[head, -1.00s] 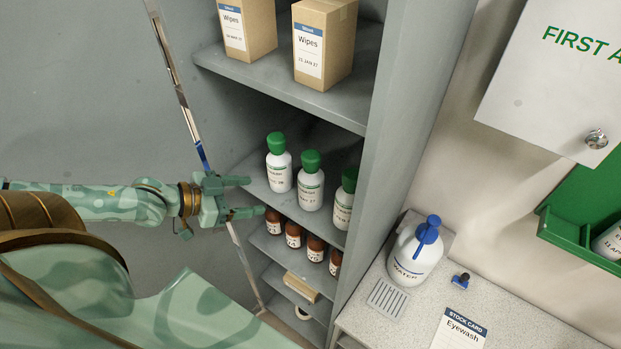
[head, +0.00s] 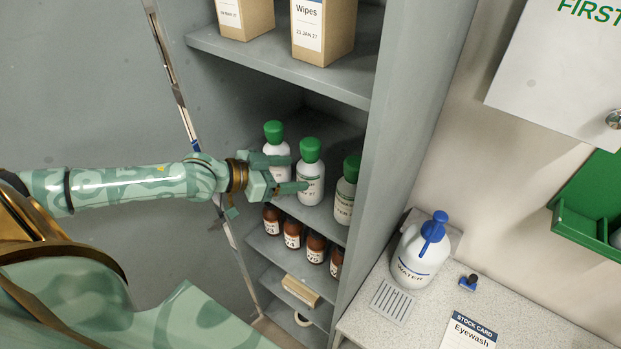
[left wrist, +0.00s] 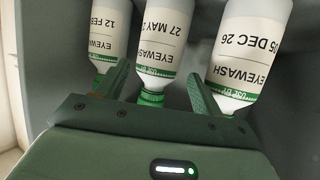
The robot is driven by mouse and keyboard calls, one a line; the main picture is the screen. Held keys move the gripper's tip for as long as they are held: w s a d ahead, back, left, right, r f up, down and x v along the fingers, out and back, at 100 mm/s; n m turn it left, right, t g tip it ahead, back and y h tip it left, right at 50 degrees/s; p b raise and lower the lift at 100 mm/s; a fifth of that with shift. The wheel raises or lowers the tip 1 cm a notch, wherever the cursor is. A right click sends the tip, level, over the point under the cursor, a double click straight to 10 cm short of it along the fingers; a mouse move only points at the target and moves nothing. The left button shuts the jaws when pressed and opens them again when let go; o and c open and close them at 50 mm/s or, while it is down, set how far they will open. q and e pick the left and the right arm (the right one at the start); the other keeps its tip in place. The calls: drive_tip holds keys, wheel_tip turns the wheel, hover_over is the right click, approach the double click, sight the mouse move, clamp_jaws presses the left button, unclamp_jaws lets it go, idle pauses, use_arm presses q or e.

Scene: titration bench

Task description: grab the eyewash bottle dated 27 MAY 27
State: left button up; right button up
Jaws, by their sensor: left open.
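The eyewash bottle reading 27 MAY, its year cut off (left wrist: 158,45), is white with a green cap. It stands upright as the middle bottle on the cabinet shelf, also in the head view (head: 311,170). My left gripper (head: 290,174) is open and empty in front of it. In the left wrist view, upside down, the gripper's fingers (left wrist: 157,78) lie to either side of this bottle; contact cannot be told. The bottle dated 05 DEC 26 (left wrist: 250,45) is on one side, and one reading 12 FEB (left wrist: 108,35) on the other. My right gripper is out of view.
Brown bottles (head: 292,234) stand on the shelf below, and wipes boxes (head: 323,30) above. The cabinet's right side wall (head: 395,130) is close to the FEB bottle. A water bottle (head: 420,250) stands on the counter at right.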

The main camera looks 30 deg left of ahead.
sight(311, 169)
use_arm(q)
drive_tip(key=x, duration=0.5)
drive_tip(key=shift+w+d+r+p, duration=0.25)
drive_tip(key=shift+w+d+p, duration=0.05)
drive_tip(key=shift+w+p, duration=0.05)
drive_tip(key=shift+s, duration=0.1)
drive_tip(key=c, duration=1)
drive_tip(key=shift+c, duration=0.2)
drive_tip(key=shift+r, duration=0.15)
